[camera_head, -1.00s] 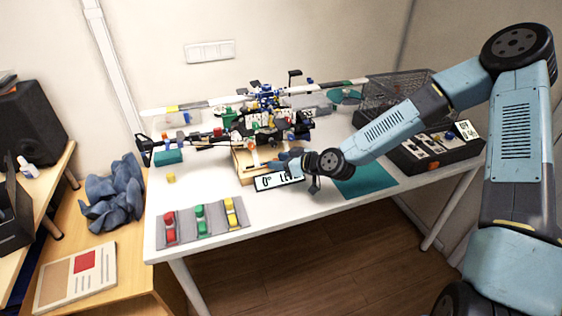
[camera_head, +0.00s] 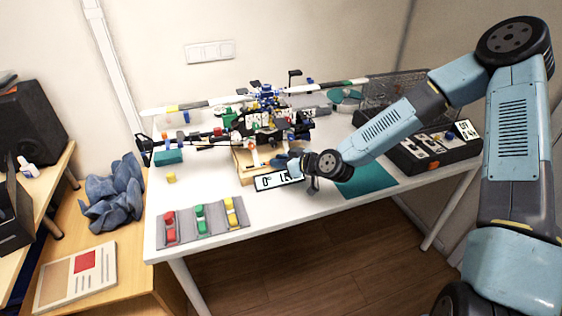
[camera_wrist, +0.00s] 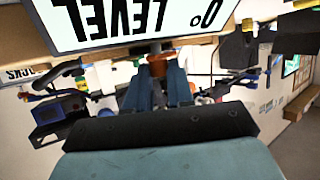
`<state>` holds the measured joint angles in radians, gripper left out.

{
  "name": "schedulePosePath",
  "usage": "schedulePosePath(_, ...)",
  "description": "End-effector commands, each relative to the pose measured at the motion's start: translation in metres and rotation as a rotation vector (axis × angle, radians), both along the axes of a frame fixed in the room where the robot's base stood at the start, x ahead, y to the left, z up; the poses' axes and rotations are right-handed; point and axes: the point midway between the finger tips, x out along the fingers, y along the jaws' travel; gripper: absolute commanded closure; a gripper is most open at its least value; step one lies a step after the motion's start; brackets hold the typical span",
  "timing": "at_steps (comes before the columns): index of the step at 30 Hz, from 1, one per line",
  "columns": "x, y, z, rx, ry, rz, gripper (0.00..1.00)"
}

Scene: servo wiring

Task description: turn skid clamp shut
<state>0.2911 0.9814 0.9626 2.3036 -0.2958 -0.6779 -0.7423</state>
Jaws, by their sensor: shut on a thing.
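The drone-like model (camera_head: 265,120) rests on a wooden stand (camera_head: 243,163) on the white table. A "0° LEVEL" sign (camera_head: 272,182) is at the stand's front; it shows upside down in the wrist view (camera_wrist: 130,20). My gripper (camera_head: 283,161) reaches in from the right at the stand's front. In the wrist view its blue fingers (camera_wrist: 158,82) are shut on a small orange-brown knob, which I take as the skid clamp (camera_wrist: 157,64). A thin shaft runs from the knob toward the sign. The head view does not show the clamp clearly, and its angle cannot be told.
A grey mat (camera_head: 183,228) with red, green and yellow pieces lies at the table's front left. A teal mat (camera_head: 368,181) lies under my arm. A dark box (camera_head: 425,152) and a wire basket (camera_head: 385,95) stand at the right. The table's front edge is close.

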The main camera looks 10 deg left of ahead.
Motion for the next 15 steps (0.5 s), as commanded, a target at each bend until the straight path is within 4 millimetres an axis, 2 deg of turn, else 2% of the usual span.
schedulePosePath(15,-0.0042,0.0045,0.0007,-0.002,-0.005,-0.305,1.0)
